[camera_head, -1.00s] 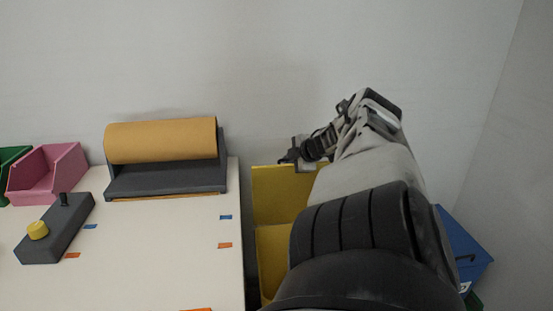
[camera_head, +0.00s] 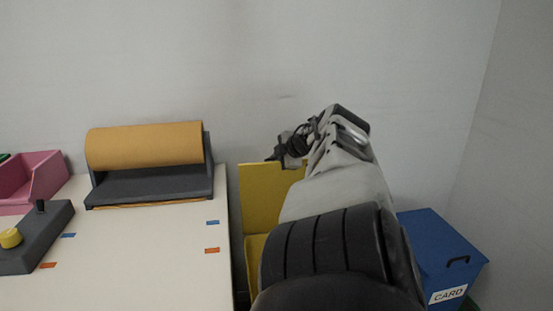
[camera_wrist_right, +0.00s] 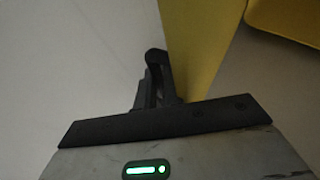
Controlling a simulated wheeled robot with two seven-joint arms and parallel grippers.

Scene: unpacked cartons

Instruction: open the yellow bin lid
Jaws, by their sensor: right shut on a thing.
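The yellow bin (camera_head: 254,262) stands on the floor beside the white table, partly hidden behind my right arm. Its yellow lid (camera_head: 258,205) is raised, a flat panel standing near upright in front of the back wall. My right gripper (camera_head: 281,153) is at the lid's top edge and shut on the lid. In the right wrist view the gripper (camera_wrist_right: 158,80) meets the edge of the yellow lid (camera_wrist_right: 200,40); the exact grip is dark and partly hidden. My left gripper is in neither view.
The white table (camera_head: 150,260) is at left, with a brown roll in a dark holder (camera_head: 150,165), a pink bin (camera_head: 35,180) and a dark control box (camera_head: 35,238). A blue bin marked CARD (camera_head: 435,250) stands at right. The wall is close behind.

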